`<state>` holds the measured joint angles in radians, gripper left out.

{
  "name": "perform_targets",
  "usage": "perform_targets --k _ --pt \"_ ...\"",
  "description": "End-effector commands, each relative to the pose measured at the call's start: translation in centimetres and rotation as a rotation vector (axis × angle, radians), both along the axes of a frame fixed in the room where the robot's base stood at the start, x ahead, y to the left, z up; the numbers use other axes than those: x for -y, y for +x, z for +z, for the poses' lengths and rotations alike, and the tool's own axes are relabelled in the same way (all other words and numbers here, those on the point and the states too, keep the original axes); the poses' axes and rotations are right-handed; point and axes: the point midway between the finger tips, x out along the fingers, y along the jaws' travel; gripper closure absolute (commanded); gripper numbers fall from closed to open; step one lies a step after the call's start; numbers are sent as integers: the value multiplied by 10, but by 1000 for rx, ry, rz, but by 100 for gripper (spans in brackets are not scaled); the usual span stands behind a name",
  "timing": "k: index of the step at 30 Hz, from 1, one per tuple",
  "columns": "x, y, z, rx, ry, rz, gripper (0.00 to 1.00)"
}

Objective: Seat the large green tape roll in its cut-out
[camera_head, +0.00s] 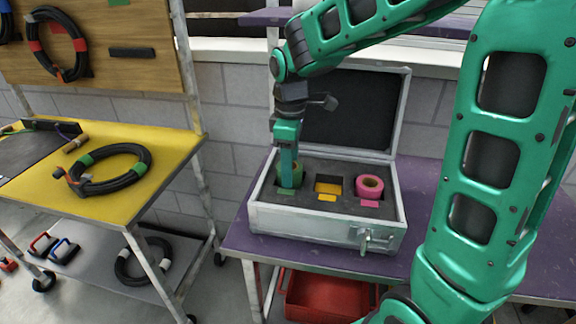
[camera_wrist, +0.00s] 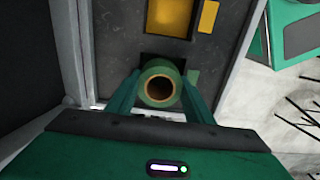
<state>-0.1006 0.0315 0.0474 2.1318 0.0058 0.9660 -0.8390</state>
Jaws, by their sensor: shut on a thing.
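The large green tape roll (camera_head: 291,174) is at the left cut-out of the foam in the open metal case (camera_head: 330,222). It also shows in the wrist view (camera_wrist: 160,89), end-on, with its brown core facing the camera. My gripper (camera_head: 287,166) points down into the case and is shut on the roll, one finger on each side, as the wrist view (camera_wrist: 157,98) shows. A dark edge of the cut-out (camera_wrist: 150,60) shows beyond the roll. How deep the roll sits is hidden. A green label (camera_head: 286,192) lies in front of this cut-out.
The middle cut-out (camera_head: 328,186) is yellow inside with no roll visible. A pink roll (camera_head: 369,186) stands in the right one. The raised lid (camera_head: 352,112) is behind. The case stands on a purple table (camera_head: 450,200), a red bin (camera_head: 325,296) below.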

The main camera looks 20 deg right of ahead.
Motion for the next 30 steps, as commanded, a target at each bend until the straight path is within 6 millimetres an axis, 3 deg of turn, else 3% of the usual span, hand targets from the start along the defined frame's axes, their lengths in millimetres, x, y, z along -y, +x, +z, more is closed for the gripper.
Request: perform_targets --k 7,8,10,11,22,30 --pt "0 0 0 0 0 0 77" --pt "0 0 0 0 0 0 50" --pt "0 0 0 0 0 0 34" --pt "0 0 0 0 0 0 31" --pt "0 0 5 1 0 -1 31" --pt "0 1 48 4 1 -1 31"
